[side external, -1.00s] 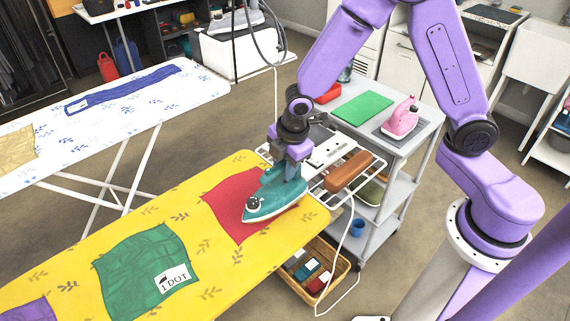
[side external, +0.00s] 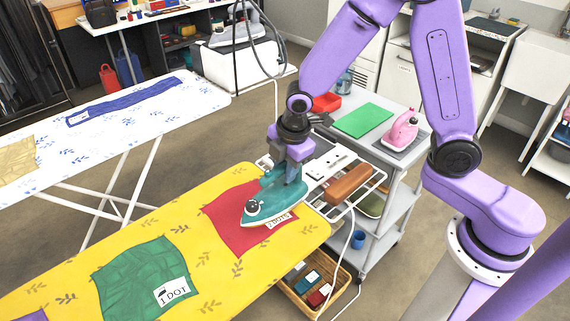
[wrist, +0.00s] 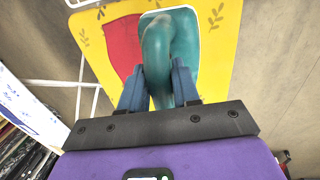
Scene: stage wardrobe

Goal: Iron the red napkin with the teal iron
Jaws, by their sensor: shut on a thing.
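My gripper (wrist: 157,95) is shut on the handle of the teal iron (side external: 272,203), which fills the middle of the wrist view (wrist: 184,45). In the side external view the iron stands flat over the right part of the red napkin (side external: 222,222), tip toward the lower left. Whether its soleplate touches the cloth I cannot tell for sure. The napkin lies on the yellow ironing board (side external: 215,275), and it also shows left of the iron in the wrist view (wrist: 121,45). A white "2 DOTS" label shows at the iron's lower edge. The iron hides part of the napkin.
A green napkin (side external: 140,262) with a "1 DOT" label lies on the same board. Right of the board are a wire rack with a brown block (side external: 349,183) and a grey trolley with a pink iron (side external: 402,131). A basket (side external: 318,285) sits below. A cord hangs nearby.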

